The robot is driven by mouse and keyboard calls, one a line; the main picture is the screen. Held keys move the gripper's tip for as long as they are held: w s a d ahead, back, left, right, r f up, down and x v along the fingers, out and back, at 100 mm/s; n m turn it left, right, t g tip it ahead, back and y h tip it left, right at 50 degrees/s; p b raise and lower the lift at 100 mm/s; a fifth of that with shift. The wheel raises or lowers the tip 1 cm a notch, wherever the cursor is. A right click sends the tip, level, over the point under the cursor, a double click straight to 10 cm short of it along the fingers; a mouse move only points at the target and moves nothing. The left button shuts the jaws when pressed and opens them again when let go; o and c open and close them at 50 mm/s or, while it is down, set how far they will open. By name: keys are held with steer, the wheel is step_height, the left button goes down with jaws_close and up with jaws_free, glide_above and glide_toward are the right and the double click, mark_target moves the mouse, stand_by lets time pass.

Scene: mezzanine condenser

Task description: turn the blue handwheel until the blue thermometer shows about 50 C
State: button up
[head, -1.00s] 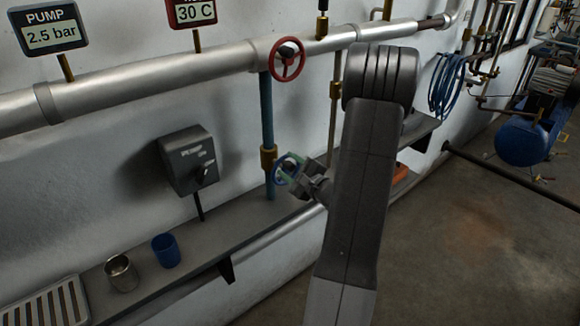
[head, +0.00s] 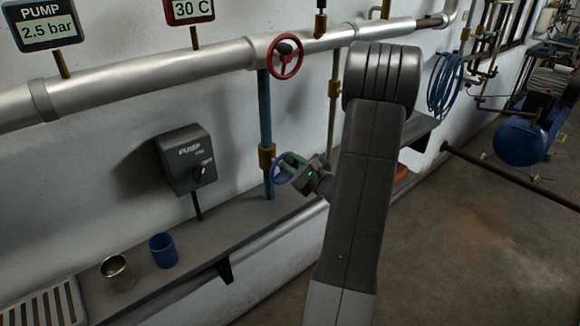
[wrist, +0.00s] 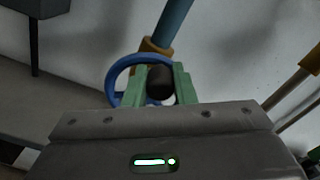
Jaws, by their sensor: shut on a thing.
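The blue handwheel (head: 281,170) sits on the lower valve of the blue vertical pipe (head: 266,115). My gripper (head: 293,165) is at the wheel's right upper side. In the wrist view the blue rim of the handwheel (wrist: 118,74) shows to the left of the green fingers. My gripper (wrist: 160,84) is shut on a dark knob (wrist: 160,82) on the wheel. No blue thermometer shows in these frames. A red-framed display (head: 189,9) at the top reads 30 C.
A red handwheel (head: 286,59) is above on the silver pipe (head: 170,76). A pump switch box (head: 186,160) is on the wall to the left. A steel cup (head: 117,273) and a blue cup (head: 163,250) stand on the shelf (head: 210,232).

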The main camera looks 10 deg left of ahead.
steer(key=shift+w+d+f+m, duration=0.15)
steer(key=shift+w+d+m, duration=0.2)
steer(key=shift+m, duration=0.95)
steer(key=shift+w+d+f+m, duration=0.2)
steer(key=shift+w+m, duration=0.2)
steer(key=shift+m, duration=0.9)
steer(key=shift+w+d+f+m, duration=0.1)
steer(key=shift+w+d+m, duration=0.25)
steer(key=shift+m, duration=0.95)
steer(key=o, duration=1)
steer(key=b+v, duration=0.2)
steer(key=v, duration=1.1)
steer(key=shift+s+d+b, duration=0.2)
steer(key=shift+d+b, duration=0.1)
steer(key=shift+b, duration=0.05)
